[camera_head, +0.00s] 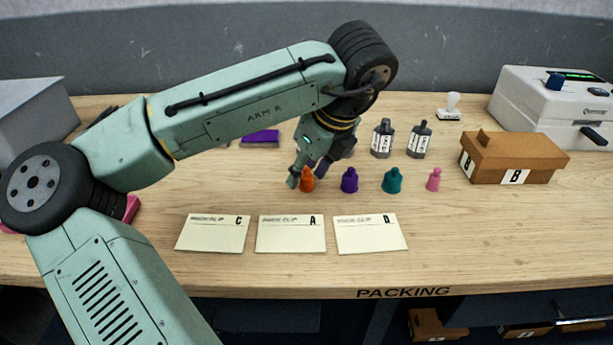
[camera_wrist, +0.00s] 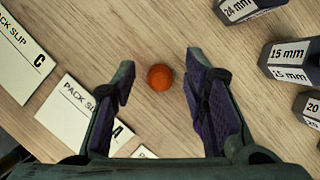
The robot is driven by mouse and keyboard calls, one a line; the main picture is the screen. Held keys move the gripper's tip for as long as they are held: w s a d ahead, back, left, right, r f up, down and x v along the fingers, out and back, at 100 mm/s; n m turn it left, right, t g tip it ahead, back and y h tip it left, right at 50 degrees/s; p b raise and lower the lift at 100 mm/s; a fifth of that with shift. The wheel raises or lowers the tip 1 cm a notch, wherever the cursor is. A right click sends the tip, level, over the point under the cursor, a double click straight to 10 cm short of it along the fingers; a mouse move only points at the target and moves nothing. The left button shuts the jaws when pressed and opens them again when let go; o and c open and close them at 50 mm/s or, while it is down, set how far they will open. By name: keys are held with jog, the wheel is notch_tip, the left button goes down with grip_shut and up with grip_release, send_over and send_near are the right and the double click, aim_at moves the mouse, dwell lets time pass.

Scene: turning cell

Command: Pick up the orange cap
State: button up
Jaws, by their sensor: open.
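The orange cap (camera_head: 307,181) stands upright on the wooden table, leftmost in a row of caps. In the wrist view the orange cap (camera_wrist: 160,77) shows from above, between the fingers near their tips. My gripper (camera_head: 308,178) is open and empty, with its fingers pointing down around the cap. In the wrist view my gripper (camera_wrist: 160,80) has clear gaps on both sides of the cap, the right finger looking nearer. I cannot tell exactly how far down the fingertips reach.
A purple cap (camera_head: 349,180), a teal cap (camera_head: 392,181) and a pink cap (camera_head: 433,180) stand to the right. Pack slips C (camera_head: 213,234), A (camera_head: 291,234) and another (camera_head: 371,234) lie in front. Dark labelled bottles (camera_head: 382,139) and a brown box (camera_head: 513,160) stand behind and right.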

jog(key=shift+c, duration=0.2)
jog(key=c, duration=0.6)
jog(key=shift+c, duration=0.3)
